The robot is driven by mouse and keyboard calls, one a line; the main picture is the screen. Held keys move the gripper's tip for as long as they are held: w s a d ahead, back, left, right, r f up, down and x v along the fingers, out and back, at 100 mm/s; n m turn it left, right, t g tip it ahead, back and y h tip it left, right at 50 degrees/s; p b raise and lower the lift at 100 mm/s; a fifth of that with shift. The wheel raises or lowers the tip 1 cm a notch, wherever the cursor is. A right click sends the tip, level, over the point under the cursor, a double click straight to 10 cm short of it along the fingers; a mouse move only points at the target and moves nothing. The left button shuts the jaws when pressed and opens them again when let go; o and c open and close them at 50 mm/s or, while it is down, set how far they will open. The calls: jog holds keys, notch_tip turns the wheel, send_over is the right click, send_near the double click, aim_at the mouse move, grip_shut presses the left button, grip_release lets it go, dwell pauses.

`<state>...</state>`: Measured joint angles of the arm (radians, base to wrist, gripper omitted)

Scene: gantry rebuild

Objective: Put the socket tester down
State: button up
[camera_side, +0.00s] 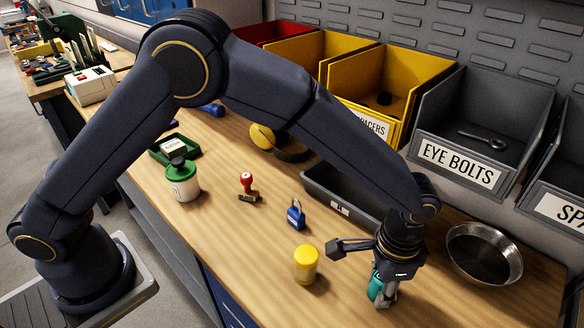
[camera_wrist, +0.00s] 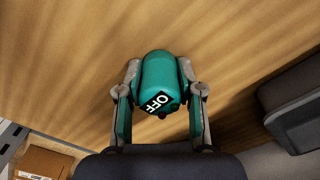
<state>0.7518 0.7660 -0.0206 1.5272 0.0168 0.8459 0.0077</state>
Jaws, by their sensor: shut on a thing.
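The socket tester (camera_wrist: 159,80) is a teal, rounded body with a black-and-white "OFF" label, held between the two fingers of my gripper (camera_wrist: 160,95) in the wrist view. In the side view the tester (camera_side: 375,286) shows as a teal piece at my gripper (camera_side: 382,295), near the front right of the wooden bench. My gripper is shut on it and points down. I cannot tell whether the tester's lower end touches the bench top.
A yellow-lidded jar (camera_side: 306,265) stands left of my gripper, and a round metal bowl (camera_side: 484,253) stands to its right. A blue padlock (camera_side: 296,214) and a dark tray (camera_side: 340,195) lie behind. Bench (camera_side: 440,300) between gripper and bowl is clear.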

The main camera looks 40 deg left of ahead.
jog(key=o, duration=1.2)
jog(key=shift+f, duration=0.1)
jog(key=shift+c, duration=0.2)
jog(key=shift+r, duration=0.35)
jog(key=r, duration=1.1)
jog(key=shift+a+r, duration=0.2)
jog(key=shift+r, duration=0.2)
jog(key=s+a+r+n+t, duration=0.15)
jog(key=a+r, duration=0.25)
jog(key=a, duration=0.4)
jog(key=s+a+r+n+t, duration=0.1)
jog(key=s+a+r+n, duration=0.2)
jog(key=a, duration=0.6)
jog(key=s+a+r+n+t, duration=0.1)
jog(key=s+a+r, duration=0.1)
jog(key=a+r, duration=0.45)
jog(key=s+a+f+n+t, duration=0.2)
jog(key=s+a+f+n, duration=0.1)
jog(key=s+a, duration=0.5)
jog(key=shift+s+a+f, duration=0.25)
jog(key=shift+a+f, duration=0.3)
jog(key=shift+a, duration=0.35)
